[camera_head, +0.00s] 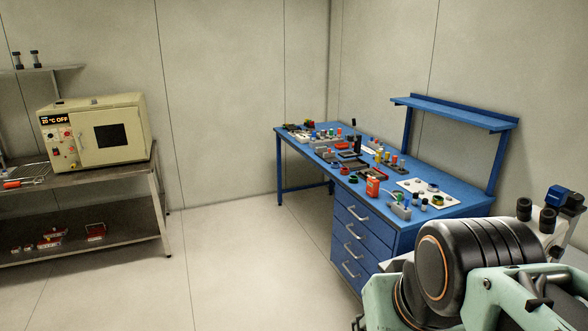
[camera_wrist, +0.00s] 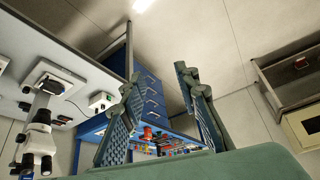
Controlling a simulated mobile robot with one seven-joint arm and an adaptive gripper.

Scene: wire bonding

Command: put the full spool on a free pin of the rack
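My gripper (camera_wrist: 157,78) shows in the wrist view with its two fingers spread apart and nothing between them. It is away from the benches. A blue workbench (camera_head: 455,205) in the head view carries many small coloured parts, and part of it shows beyond the fingers in the wrist view (camera_wrist: 96,128). The parts are too small for me to tell which is the full spool or which is the rack with pins. In the head view my arm fills the lower right and the fingers are not visible.
A beige oven (camera_head: 125,140) stands on a grey bench (camera_head: 100,172) at the left, with red items on its lower shelf. A white microscope (camera_wrist: 38,145) is left in the wrist view. The floor between the benches is clear.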

